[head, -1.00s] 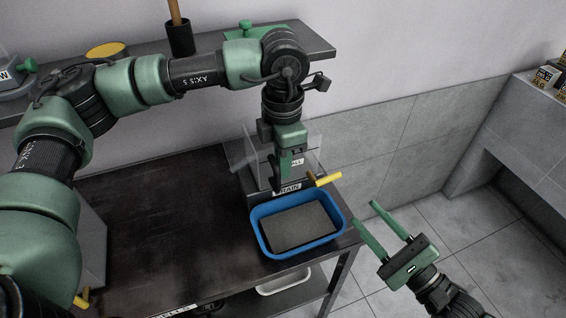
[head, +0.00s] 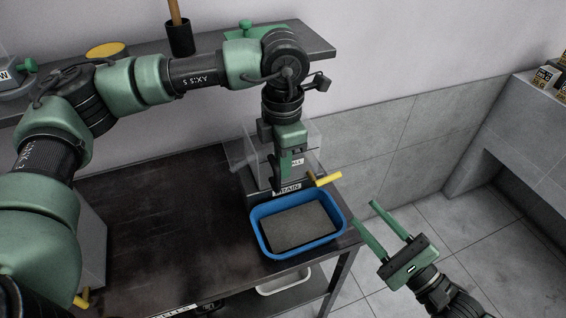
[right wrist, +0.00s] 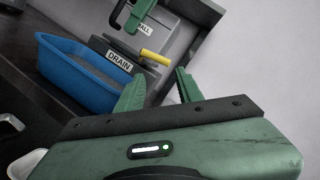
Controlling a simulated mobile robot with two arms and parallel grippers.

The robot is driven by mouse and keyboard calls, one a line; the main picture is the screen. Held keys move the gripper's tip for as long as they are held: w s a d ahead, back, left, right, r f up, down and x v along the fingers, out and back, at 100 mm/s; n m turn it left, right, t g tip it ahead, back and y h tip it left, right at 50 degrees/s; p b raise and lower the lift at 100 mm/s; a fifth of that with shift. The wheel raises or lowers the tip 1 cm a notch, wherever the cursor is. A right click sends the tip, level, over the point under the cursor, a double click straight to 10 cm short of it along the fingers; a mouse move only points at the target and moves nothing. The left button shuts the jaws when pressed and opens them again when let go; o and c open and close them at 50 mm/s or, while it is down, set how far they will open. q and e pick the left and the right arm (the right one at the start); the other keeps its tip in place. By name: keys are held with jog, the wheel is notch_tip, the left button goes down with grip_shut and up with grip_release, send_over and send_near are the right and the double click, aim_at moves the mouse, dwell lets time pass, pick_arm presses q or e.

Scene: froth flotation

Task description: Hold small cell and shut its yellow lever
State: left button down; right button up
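The lever also shows in the right wrist view (right wrist: 155,57). My left gripper (head: 282,180) reaches down from above and appears shut on the cell's wall, partly hiding the label behind it. My right gripper (head: 364,212) is open and empty. Its fingers point towards the lever, with a gap between them and it.
A blue tray (head: 262,240) holding a grey slab sits directly in front of the cell, also in the right wrist view (right wrist: 62,85). A shelf (head: 215,47) with a dark cup (head: 180,38) runs along the wall behind. Tiled floor is open right of the bench.

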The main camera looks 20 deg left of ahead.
grip_shut()
jog(key=w+d+n+t+h, duration=0.1)
jog(key=w+d+n+h, duration=0.1)
jog(key=d, duration=0.3)
jog(key=shift+w+d+f+n+h, duration=0.15)
jog(key=shift+d+n+h, duration=0.2)
jog(key=shift+h, duration=0.35)
